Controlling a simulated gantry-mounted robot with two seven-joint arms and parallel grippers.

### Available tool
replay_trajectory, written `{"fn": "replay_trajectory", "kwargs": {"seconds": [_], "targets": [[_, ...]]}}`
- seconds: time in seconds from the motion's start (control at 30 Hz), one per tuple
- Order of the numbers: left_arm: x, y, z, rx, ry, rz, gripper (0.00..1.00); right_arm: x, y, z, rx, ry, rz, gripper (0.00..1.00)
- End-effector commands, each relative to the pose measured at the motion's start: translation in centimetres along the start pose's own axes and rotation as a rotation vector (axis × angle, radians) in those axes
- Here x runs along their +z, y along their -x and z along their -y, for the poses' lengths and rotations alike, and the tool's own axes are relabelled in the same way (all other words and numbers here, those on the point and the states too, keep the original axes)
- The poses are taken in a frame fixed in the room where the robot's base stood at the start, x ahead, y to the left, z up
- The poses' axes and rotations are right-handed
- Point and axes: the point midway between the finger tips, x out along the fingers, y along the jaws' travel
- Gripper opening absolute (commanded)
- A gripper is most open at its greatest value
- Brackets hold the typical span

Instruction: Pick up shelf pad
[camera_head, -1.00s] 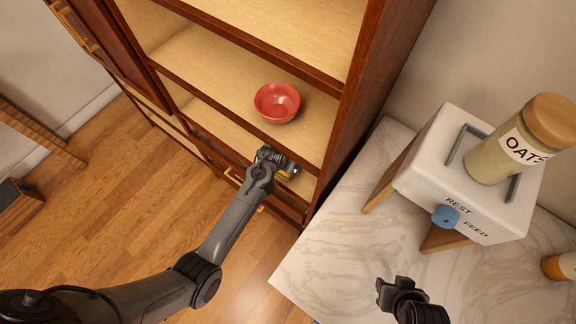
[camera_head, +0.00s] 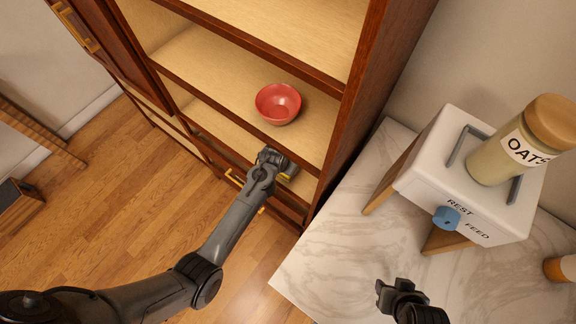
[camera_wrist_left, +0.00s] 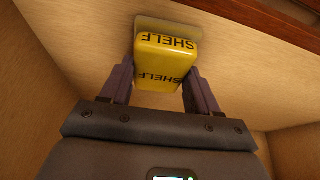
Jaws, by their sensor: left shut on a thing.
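The shelf pad (camera_wrist_left: 165,55) is a yellow block marked "SHELF" on two faces. It shows in the left wrist view at the top centre, against a pale plate on the wooden cabinet surface. My left gripper (camera_wrist_left: 160,85) has its two fingers shut on the pad's sides. In the head view, my left gripper (camera_head: 282,170) reaches into the lower shelf opening, and only a sliver of yellow shows there. I cannot tell whether the pad is touching the plate behind it. My right gripper (camera_head: 393,293) is over the marble counter, small in view, with nothing visible in it.
A red bowl (camera_head: 278,103) sits on the shelf above my left gripper. The dark wooden cabinet post (camera_head: 345,110) stands to the right. A marble counter (camera_head: 335,250) holds a white dispenser (camera_head: 440,180) with a blue knob and an oats jar (camera_head: 510,150) on top.

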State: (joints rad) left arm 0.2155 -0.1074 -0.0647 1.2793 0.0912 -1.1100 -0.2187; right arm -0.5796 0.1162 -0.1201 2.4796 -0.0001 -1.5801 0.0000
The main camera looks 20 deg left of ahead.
Motion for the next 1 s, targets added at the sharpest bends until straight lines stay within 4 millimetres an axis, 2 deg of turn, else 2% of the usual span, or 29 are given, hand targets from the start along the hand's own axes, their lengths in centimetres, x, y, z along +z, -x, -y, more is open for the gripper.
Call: {"fn": "replay_trajectory", "kwargs": {"seconds": [0.3,0.33,0.57,1.0], "targets": [[-0.7,1.5,0.0,-0.002,-0.001,-0.002,0.3,-0.1,0.3,0.0,0.0,0.0,0.001,0.43],[-0.3,1.6,0.0,-0.002,0.0,0.001,0.3,-0.1,0.3,0.0,0.0,0.0,0.001,0.43],[3.2,2.9,0.0,-0.002,0.0,0.003,0.3,-0.2,0.8,-0.1,0.002,0.003,0.002,0.43],[11.8,6.5,0.0,-0.002,0.0,0.002,0.3,-0.3,1.4,-0.2,0.005,0.007,0.002,0.43]]}}
